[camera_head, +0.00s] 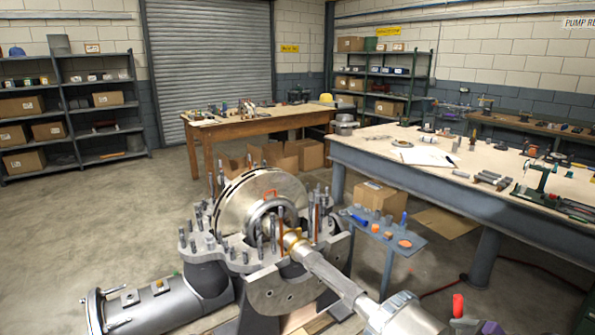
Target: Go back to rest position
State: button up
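My gripper is not in view, so what it holds cannot be told. The split pump casing (275,292) stands open at the lower middle, with upright studs (182,237) around its flange. A round metal rotor part (235,208) sits in it. A thick shaft (330,275) runs from it toward the lower right, ending at a grey cylindrical housing (403,316) cut by the bottom edge. Thin orange pieces (271,194) show at the rotor.
A grey cylinder (160,308) lies at lower left. A small blue-grey stand (385,232) with small parts is right of the casing. A long workbench (460,190) fills the right; a wooden table (245,128) stands behind. Floor at left (90,215) is clear.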

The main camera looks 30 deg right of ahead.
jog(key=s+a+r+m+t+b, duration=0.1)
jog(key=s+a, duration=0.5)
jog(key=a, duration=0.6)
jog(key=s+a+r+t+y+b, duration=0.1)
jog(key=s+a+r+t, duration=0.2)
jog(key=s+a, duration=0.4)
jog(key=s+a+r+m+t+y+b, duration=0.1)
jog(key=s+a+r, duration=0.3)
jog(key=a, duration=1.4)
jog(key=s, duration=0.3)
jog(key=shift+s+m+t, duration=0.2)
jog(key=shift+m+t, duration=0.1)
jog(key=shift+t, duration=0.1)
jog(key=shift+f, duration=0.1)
